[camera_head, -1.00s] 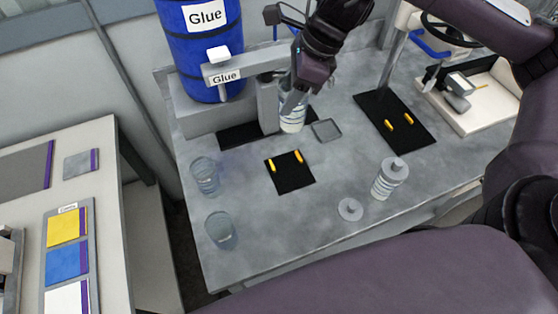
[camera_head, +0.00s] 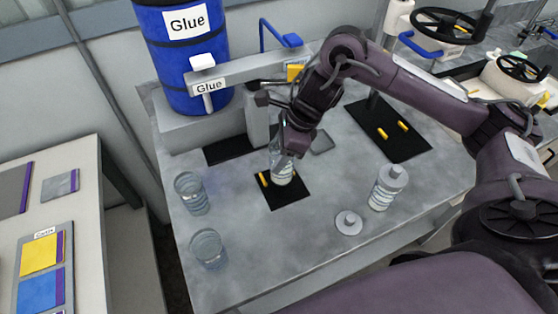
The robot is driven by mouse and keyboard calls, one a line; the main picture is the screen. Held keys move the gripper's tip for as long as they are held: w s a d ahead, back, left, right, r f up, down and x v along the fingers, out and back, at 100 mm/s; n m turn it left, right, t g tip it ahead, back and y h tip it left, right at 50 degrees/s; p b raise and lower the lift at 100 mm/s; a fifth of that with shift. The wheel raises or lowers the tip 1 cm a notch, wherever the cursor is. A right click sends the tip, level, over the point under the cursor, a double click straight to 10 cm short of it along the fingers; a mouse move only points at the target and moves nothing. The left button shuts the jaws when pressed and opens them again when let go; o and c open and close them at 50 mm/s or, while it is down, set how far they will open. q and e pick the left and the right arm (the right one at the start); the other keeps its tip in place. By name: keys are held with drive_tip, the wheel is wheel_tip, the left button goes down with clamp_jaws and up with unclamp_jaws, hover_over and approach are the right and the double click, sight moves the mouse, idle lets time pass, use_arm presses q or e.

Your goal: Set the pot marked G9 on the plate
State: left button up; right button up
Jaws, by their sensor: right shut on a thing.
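My right gripper (camera_head: 287,148) reaches in from the right and is shut on a clear pot (camera_head: 283,175) with whitish contents. The pot is about upright over the small black plate (camera_head: 288,198) with yellow pegs. One yellow peg (camera_head: 263,179) shows left of the pot; the other is hidden. I cannot tell whether the pot's base touches the plate. No G9 mark can be read on the pot. My left gripper is not in view.
Two empty clear pots (camera_head: 191,194) (camera_head: 208,250) stand at the left. A lidded pot (camera_head: 387,188) and a loose grey lid (camera_head: 348,222) are at the right. A blue Glue drum (camera_head: 185,60) and its spout arm (camera_head: 245,68) stand behind. A larger black pegged plate (camera_head: 385,128) lies back right.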

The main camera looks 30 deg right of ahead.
drive_tip(key=shift+f, duration=1.45)
drive_tip(key=shift+f+b, duration=0.1)
drive_tip(key=shift+b, duration=0.25)
drive_tip(key=o, duration=1.3)
drive_tip(key=p+v, duration=0.3)
drive_tip(key=v, duration=0.9)
